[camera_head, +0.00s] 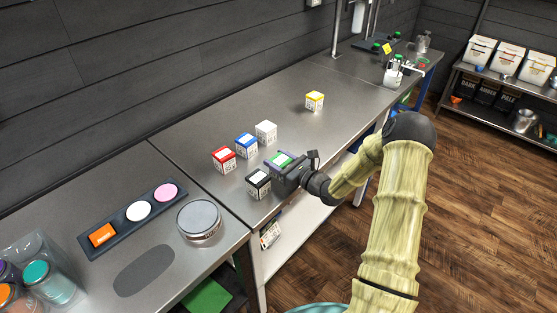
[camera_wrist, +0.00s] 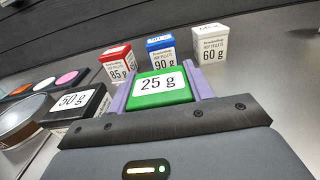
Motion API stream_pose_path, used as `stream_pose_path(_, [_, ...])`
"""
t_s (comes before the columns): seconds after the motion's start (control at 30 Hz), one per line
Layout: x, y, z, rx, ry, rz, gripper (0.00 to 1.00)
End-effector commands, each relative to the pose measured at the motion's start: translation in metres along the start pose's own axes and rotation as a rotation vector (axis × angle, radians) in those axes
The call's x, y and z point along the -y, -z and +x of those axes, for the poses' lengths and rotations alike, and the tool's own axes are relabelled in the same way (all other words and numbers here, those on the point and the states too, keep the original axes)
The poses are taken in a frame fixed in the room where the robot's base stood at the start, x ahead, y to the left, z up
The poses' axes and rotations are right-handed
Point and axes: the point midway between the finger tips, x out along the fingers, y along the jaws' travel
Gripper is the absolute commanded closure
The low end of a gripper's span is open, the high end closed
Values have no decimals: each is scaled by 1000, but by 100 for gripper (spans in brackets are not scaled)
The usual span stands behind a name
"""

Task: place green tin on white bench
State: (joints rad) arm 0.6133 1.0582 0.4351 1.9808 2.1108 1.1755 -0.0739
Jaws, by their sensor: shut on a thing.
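The green tin (camera_wrist: 160,88), labelled 25 g, is between the two purple fingers of my gripper (camera_wrist: 160,80) in the wrist view. My gripper is shut on it. In the head view the green tin (camera_head: 282,159) is at the front edge of the steel bench (camera_head: 215,122), close to the black tin (camera_head: 258,183). I cannot tell whether its base touches the bench top. The bench tops in view look grey; a white lower shelf (camera_head: 318,222) shows beneath the steel bench.
Red (camera_head: 223,159), blue (camera_head: 246,145) and white (camera_head: 265,132) tins stand just behind the gripper. A yellow tin (camera_head: 314,100) stands farther right, with clear bench around it.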

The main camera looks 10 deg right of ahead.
Motion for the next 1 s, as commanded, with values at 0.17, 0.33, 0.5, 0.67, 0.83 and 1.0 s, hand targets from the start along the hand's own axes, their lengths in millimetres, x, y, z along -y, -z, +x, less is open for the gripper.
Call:
stream_pose_path(0.17, [0,1,0,0,0,0,28])
stream_pose_path(0.33, [0,1,0,0,0,0,28])
stream_pose_path(0.5, [0,-3,0,0,0,0,28])
stream_pose_path(0.67, [2,0,-17,-3,3,1,28])
stream_pose_path(0.83, [2,0,-49,-3,5,1,28])
stream_pose_path(1.0, [2,0,-83,-2,5,1,28])
